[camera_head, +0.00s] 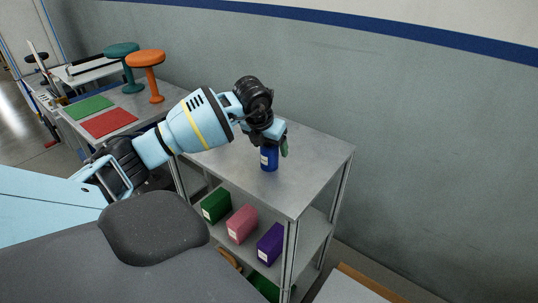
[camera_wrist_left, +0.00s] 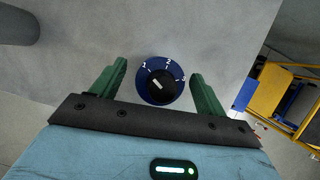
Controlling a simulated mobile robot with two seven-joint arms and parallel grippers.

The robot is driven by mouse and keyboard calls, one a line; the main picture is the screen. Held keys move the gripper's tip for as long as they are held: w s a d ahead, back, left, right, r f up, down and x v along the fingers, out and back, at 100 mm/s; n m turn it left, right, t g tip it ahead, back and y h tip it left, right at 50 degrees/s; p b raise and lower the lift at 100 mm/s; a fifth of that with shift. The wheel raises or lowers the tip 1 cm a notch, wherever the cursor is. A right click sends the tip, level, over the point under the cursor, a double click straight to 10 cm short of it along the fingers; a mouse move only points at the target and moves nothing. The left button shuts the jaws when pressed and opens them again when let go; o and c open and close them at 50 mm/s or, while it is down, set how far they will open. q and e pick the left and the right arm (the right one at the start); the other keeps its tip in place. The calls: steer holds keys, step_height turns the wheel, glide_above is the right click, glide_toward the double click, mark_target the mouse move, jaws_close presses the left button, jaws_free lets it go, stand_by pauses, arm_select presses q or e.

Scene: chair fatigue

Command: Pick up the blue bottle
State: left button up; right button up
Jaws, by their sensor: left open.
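In the left wrist view, the round blue bottle top (camera_wrist_left: 161,80) carries a dial with white numbers. It lies between the two green fingers of my left gripper (camera_wrist_left: 159,84), with a gap on each side. The left gripper is open. My right gripper is not in view.
The lower shelf holds a green box (camera_head: 216,205), a pink box (camera_head: 242,223) and a purple box (camera_head: 271,244). A table at the left bears a red mat (camera_head: 108,123), a green mat (camera_head: 87,107), a teal stool (camera_head: 123,62) and an orange stool (camera_head: 147,74). A wall (camera_head: 400,120) stands behind.

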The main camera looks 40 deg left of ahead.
arm_select(q)
steer(key=shift+f, duration=0.25)
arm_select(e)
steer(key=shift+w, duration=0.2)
arm_select(q)
steer(key=shift+w+r, duration=0.1)
steer(key=c, duration=1.4)
steer(key=shift+r, duration=1.5)
steer(key=shift+s+d+r, duration=0.1)
steer(key=shift+s+r, duration=0.15)
steer(key=shift+s+d+r+b, duration=0.3)
steer(key=shift+s+d, duration=1.3)
steer(key=shift+s, duration=0.45)
steer(key=shift+s+d+r+b, duration=0.15)
steer(key=shift+s+d+b, duration=0.1)
steer(key=shift+s+d, duration=1.55)
steer(key=shift+s+d+r+b, duration=0.3)
steer(key=shift+s+d, duration=1.05)
steer(key=shift+s, duration=0.95)
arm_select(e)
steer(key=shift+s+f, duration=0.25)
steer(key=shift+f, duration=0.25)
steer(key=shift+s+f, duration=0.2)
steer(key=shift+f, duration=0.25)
